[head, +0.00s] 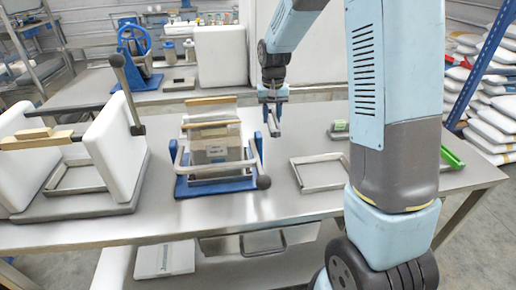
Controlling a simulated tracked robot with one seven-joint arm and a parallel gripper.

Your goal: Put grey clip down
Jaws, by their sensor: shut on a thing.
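My gripper (272,103) is above the metal table (240,212), right of the blue-based stand. It is shut on a small grey clip (274,127), which hangs down between the fingers. The clip's lower end looks close to the table, but I cannot tell whether it touches. The fingers hide the clip's upper part.
The blue-based stand (220,187) has a bent metal handle ending in a dark knob. White blocks (117,145) and a lever stand at left. Bare table lies in front.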

